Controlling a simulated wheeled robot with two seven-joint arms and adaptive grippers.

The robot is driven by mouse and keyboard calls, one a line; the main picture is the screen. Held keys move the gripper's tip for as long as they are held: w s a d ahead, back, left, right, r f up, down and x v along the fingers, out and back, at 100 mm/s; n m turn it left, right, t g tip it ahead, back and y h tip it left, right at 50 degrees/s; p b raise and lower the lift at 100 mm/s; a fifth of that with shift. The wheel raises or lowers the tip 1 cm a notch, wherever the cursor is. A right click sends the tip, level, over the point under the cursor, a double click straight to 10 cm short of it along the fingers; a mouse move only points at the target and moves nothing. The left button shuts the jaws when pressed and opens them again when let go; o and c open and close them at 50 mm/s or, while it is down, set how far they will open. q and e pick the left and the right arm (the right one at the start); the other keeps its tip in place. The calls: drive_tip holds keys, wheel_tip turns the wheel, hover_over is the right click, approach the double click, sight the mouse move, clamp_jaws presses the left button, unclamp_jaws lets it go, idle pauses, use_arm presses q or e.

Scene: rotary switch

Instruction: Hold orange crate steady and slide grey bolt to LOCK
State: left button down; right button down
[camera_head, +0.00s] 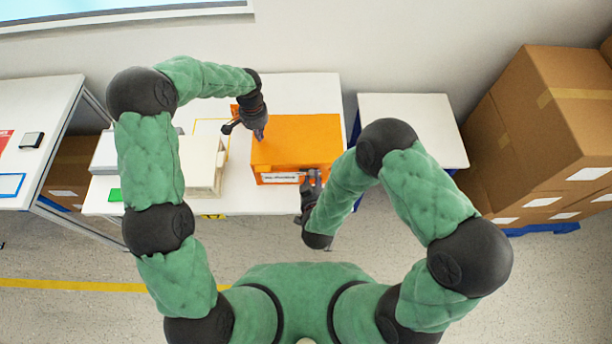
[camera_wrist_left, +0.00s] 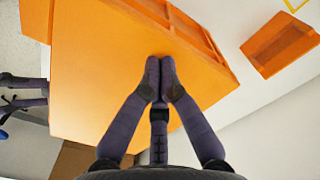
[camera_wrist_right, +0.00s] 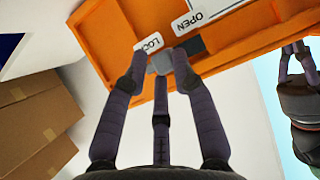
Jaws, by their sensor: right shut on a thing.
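The orange crate (camera_head: 297,135) sits on the white table, its labelled front facing me. My left gripper (camera_head: 260,133) has its fingers together and its tips against or just over the crate's top; they also show in the left wrist view (camera_wrist_left: 160,65). My right gripper (camera_head: 311,178) is at the crate's front. In the right wrist view its fingers (camera_wrist_right: 159,62) are closed around the grey bolt (camera_wrist_right: 160,64). The bolt is below the LOCK label (camera_wrist_right: 149,43), whose end is partly covered. The OPEN label (camera_wrist_right: 200,20) and a dark slot (camera_wrist_right: 192,46) lie to its right.
A small orange bin (camera_wrist_left: 280,45) lies beside the crate in the left wrist view. A pale box (camera_head: 203,165) stands left of the crate on the table (camera_head: 290,90). Cardboard boxes (camera_head: 545,120) are stacked at the right.

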use_arm(q)
drive_tip(key=shift+s+f, duration=0.35)
drive_tip(key=shift+f, duration=0.05)
use_arm(e)
drive_tip(key=c, duration=1.2)
unclamp_jaws()
drive_tip(key=shift+s+f, duration=0.2)
drive_tip(key=shift+f, duration=0.1)
drive_tip(key=shift+o, duration=0.2)
drive_tip(key=shift+r, duration=0.1)
drive_tip(key=shift+w, duration=0.1)
drive_tip(key=shift+v, duration=2.5)
use_arm(q)
drive_tip(key=shift+r, duration=0.1)
use_arm(e)
drive_tip(key=shift+w+r, duration=0.1)
drive_tip(key=shift+r, duration=0.15)
use_arm(q)
drive_tip(key=shift+w+r+p, duration=0.2)
drive_tip(key=shift+r+p, duration=0.45)
drive_tip(key=shift+r, duration=0.3)
drive_tip(key=shift+w+r+p, duration=0.15)
drive_tip(key=shift+r+p, duration=1.1)
drive_tip(key=shift+r, duration=1.05)
use_arm(e)
wheel_tip(320, 180, up, 3)
drive_tip(key=shift+r, duration=0.25)
